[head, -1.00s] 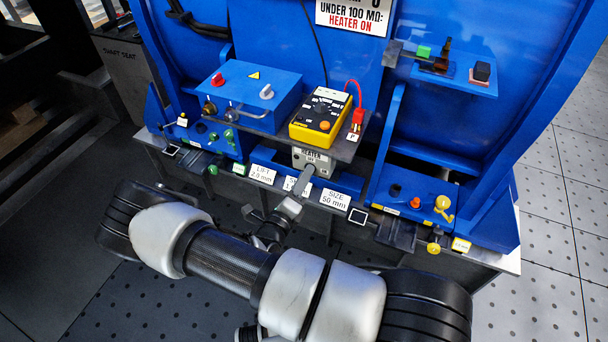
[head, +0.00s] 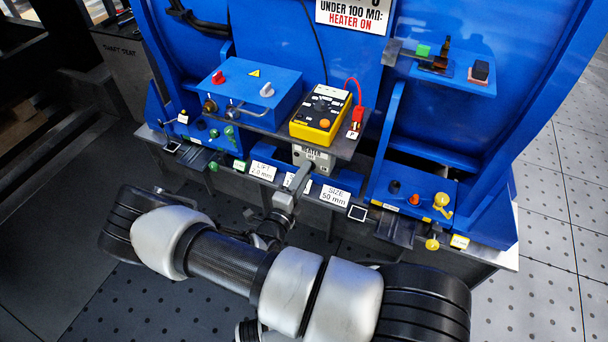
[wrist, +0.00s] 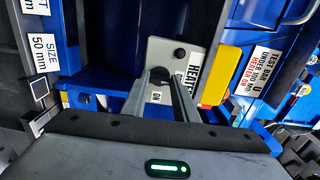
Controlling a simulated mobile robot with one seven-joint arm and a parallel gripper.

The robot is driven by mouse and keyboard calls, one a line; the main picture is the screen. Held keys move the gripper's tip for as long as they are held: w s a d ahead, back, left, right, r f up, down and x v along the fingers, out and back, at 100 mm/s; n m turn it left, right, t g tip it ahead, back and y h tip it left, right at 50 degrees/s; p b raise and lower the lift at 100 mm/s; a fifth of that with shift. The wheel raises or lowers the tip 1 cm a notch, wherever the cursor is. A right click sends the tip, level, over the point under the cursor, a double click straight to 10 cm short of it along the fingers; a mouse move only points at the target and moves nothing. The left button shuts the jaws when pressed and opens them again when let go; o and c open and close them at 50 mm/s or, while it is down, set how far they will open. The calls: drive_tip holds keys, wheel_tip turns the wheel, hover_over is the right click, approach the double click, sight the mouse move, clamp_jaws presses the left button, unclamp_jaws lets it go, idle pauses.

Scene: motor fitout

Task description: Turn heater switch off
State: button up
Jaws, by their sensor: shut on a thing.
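The heater switch is on a small grey box labelled HEATER (head: 313,157), below the yellow meter at the front of the blue bench. In the wrist view the box's pale face (wrist: 164,50) carries a round black button (wrist: 180,53) and an ON label. My gripper (head: 303,173) reaches the front of this box from below. In the wrist view my gripper (wrist: 163,80) is shut on the dark switch knob (wrist: 161,75) at the box's face. The fingers hide much of the knob, so its exact setting is unclear.
A yellow meter (head: 320,115) sits on the shelf above the heater box. White cards, including SIZE 50 mm (head: 335,196), line the bench edge beside my gripper. A blue box with red and white knobs (head: 250,95) is to the left. Floor in front is clear.

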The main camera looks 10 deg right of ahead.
drive_tip(key=o, duration=1.1)
drive_tip(key=shift+c, duration=0.2)
drive_tip(key=p+v, duration=0.1)
drive_tip(key=v, duration=1.6)
drive_tip(key=shift+s+a, duration=0.15)
drive_tip(key=shift+r, duration=0.15)
